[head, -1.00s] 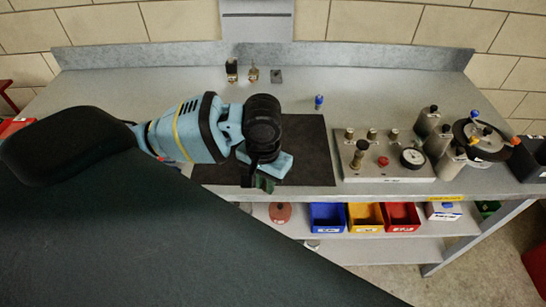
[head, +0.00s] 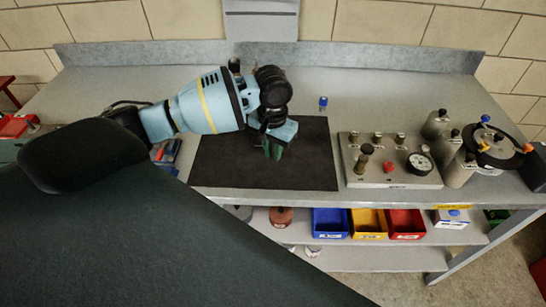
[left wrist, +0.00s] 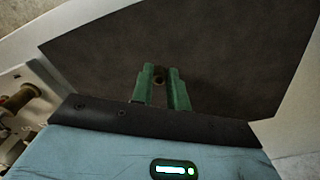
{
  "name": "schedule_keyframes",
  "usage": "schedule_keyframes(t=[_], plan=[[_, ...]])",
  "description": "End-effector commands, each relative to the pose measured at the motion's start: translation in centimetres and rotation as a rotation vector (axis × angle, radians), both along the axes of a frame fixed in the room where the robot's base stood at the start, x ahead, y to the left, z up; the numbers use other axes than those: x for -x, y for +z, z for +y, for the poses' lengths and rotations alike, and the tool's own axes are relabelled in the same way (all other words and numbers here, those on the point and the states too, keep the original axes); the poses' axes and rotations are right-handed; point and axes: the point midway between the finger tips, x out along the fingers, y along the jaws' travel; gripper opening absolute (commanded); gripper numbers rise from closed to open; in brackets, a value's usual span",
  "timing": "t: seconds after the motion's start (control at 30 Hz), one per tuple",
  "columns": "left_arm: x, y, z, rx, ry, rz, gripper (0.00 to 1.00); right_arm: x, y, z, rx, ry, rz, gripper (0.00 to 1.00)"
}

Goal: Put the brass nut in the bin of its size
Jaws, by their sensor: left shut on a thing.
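My left gripper (head: 273,150) is above the black mat (head: 320,170) on the bench, with its green fingers pointing down. In the left wrist view, the green fingers (left wrist: 162,88) are close together with a small, dark brass-coloured piece between their tips, which looks like the brass nut (left wrist: 158,80). The nut is too small to make out in the head view. A blue bin (head: 329,223), a yellow bin (head: 368,223) and a red bin (head: 406,223) stand side by side on the shelf under the bench. Their labels are unreadable. My right gripper is not in view.
A grey panel with valves and a gauge (head: 390,178) stands right of the mat, with cylinders (head: 436,124) beyond. A small blue-topped fitting (head: 323,103) stands behind the mat. A reddish-brown round thing (head: 281,216) sits on the shelf left of the bins.

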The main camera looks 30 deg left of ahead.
Motion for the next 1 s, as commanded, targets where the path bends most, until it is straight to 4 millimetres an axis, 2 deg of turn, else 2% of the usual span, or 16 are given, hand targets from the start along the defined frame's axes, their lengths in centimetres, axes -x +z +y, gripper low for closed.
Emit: schedule_keyframes(t=[0.03,0.17,0.57,0.6,0.77,1.0], plan=[[0.3,-1.3,0.0,-0.003,-0.001,0.009,0.00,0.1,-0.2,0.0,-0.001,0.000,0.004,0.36],[0.2,-2.9,0.0,-0.003,-0.001,0.007,0.00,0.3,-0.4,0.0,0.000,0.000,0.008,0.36],[0.2,-3.3,0.0,-0.001,-0.001,0.004,0.00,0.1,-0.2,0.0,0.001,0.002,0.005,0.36],[0.2,-3.3,0.0,-0.001,0.000,0.003,0.17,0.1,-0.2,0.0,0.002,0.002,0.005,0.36],[0.2,-3.3,0.0,-0.001,-0.001,0.003,0.38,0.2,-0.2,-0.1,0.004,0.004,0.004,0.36],[0.2,-3.3,0.0,-0.001,-0.001,0.004,0.38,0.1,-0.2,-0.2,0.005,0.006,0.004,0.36]])
